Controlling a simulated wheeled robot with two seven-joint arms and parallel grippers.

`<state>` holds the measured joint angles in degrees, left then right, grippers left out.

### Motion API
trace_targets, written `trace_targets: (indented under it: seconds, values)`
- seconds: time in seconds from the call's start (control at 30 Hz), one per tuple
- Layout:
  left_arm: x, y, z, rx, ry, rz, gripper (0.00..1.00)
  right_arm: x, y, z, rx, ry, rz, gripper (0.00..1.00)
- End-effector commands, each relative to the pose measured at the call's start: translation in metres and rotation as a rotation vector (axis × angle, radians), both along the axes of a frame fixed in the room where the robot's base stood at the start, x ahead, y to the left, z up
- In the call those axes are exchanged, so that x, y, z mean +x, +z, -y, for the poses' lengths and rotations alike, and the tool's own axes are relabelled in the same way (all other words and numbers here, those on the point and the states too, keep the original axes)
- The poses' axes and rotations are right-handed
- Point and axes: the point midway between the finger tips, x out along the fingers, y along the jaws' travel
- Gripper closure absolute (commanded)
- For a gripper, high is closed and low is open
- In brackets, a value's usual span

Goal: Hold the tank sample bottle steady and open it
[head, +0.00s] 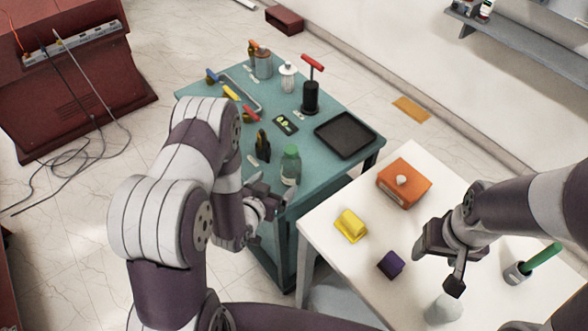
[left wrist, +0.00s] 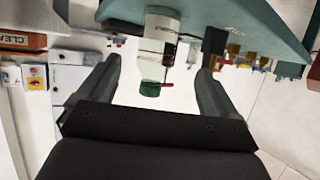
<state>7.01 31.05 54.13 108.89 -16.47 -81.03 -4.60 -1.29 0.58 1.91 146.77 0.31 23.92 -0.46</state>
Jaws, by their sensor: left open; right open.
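The tank sample bottle (head: 290,168) is clear with a green cap. It stands upright near the front edge of the teal table (head: 200,95). In the left wrist view the bottle (left wrist: 160,40) appears upside down, between and beyond my open fingers. My left gripper (head: 270,193) is open and empty, just in front of the bottle at the table edge. I cannot tell whether a finger touches it. My right gripper (head: 438,268) is open and empty over the white table (head: 330,262), well right of the bottle.
A black tray (head: 346,136) and a red-handled black tool (head: 311,92) are behind. The white table carries an orange box (head: 405,183), a yellow block (head: 351,226) and a purple block (head: 391,264).

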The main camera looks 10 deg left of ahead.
Motion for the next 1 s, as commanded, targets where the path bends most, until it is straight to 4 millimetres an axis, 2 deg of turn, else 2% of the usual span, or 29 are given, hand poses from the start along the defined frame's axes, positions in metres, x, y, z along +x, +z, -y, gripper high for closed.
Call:
trace_targets:
  seconds: [0.13, 0.33, 0.47, 0.53, 0.63, 0.83, 1.0]
  values:
    - [0.03, -0.011, 0.007, 0.0, -0.004, 0.0, 0.07, 0.0, 0.008, 0.0, 0.0, -0.002, 0.0, 0.37]
    - [0.054, -0.02, 0.011, 0.001, -0.004, -0.002, 0.07, 0.0, 0.014, 0.0, 0.0, -0.003, -0.001, 0.37]
    - [0.077, -0.028, 0.014, 0.0, -0.004, -0.001, 0.07, 0.0, 0.026, 0.0, 0.0, -0.004, -0.001, 0.37]
    - [0.088, -0.034, 0.016, 0.0, -0.004, -0.001, 0.07, 0.0, 0.025, 0.0, 0.0, -0.004, -0.001, 0.37]
    - [0.095, -0.039, 0.017, 0.0, -0.004, -0.001, 0.07, 0.0, 0.026, 0.0, 0.0, -0.004, -0.001, 0.37]
    - [0.096, -0.04, 0.017, 0.0, -0.004, -0.002, 0.07, 0.0, 0.025, 0.0, 0.0, -0.004, -0.001, 0.37]
    - [0.096, -0.04, 0.017, 0.0, -0.004, -0.002, 0.63, 0.0, 0.025, 0.0, 0.0, -0.004, -0.001, 0.37]
